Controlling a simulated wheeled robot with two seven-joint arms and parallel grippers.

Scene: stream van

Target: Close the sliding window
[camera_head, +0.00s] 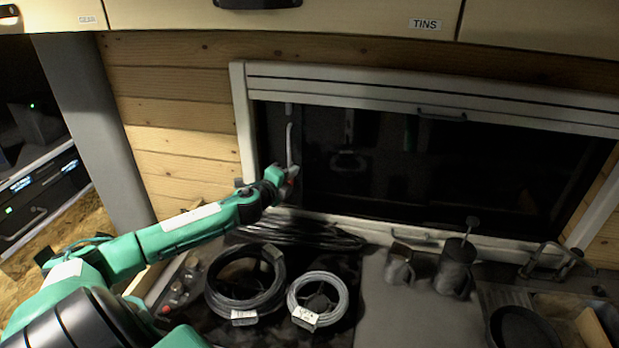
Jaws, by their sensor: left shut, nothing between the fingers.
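The sliding window (430,180) is a wide dark opening in a white frame (243,120) on the wooden wall. A pale upright handle (290,145) stands near its left side, next to a vertical edge in the dark glass. I cannot tell clearly how far the pane stands open. My left arm reaches in from the left, and its gripper (291,174) is shut and empty at the lower end of the handle. Whether the fingertips touch the handle is too small to tell. My right gripper is not in view.
Overhead cabinets (350,15) run along the top. A grey post (95,130) stands left.

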